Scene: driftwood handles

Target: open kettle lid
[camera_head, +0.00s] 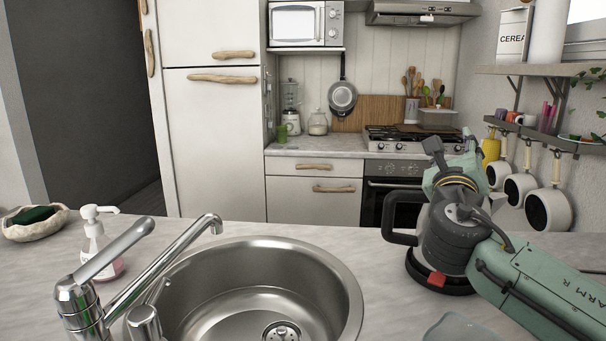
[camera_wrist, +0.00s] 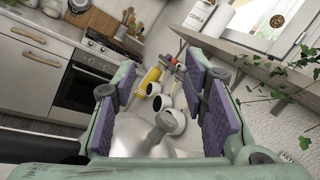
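The kettle stands on the counter at the right in the head view, mostly hidden behind my arm. Its black handle (camera_head: 400,239) juts out to the left and its dark base shows below. In the wrist view the kettle's pale, shiny top (camera_wrist: 132,137) fills the lower middle, with a grey knob (camera_wrist: 163,124) on it. I cannot tell whether the lid is shut. My gripper (camera_wrist: 160,85) is open and empty, its purple-padded fingers spread left and right of the knob in the picture, with no visible contact. My gripper also shows in the head view (camera_head: 452,165).
A round steel sink (camera_head: 345,285) with a chrome tap (camera_head: 160,265) lies left of the kettle. A soap bottle (camera_head: 98,250) stands beyond the tap. White pots (camera_head: 520,188) hang on the right wall below a shelf (camera_head: 540,70). The counter between sink and kettle is narrow.

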